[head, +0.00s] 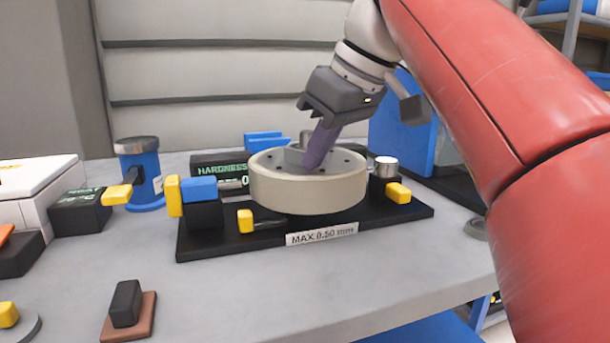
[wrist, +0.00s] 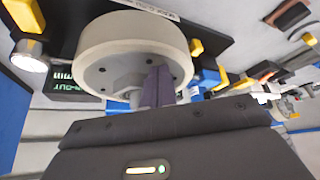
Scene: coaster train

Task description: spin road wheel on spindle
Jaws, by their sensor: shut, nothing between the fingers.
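The road wheel (head: 308,188) is a cream, drum-shaped wheel with a grey hub and dark bolt holes. It sits flat on a black fixture base (head: 210,241) labelled "MAX 0.50 mm". The spindle is mostly hidden under the wheel. My gripper (head: 316,164) is shut with nothing in it, its purple fingers reaching down to the wheel's top face by the hub. In the wrist view the fingers (wrist: 158,88) overlap the face of the wheel (wrist: 130,45) beside the hub. I cannot tell whether they touch it.
A silver-topped gauge (head: 385,168) stands right of the wheel. A dark block on a brown base (head: 127,305) lies at front left. The front middle bench (head: 330,280) is clear.

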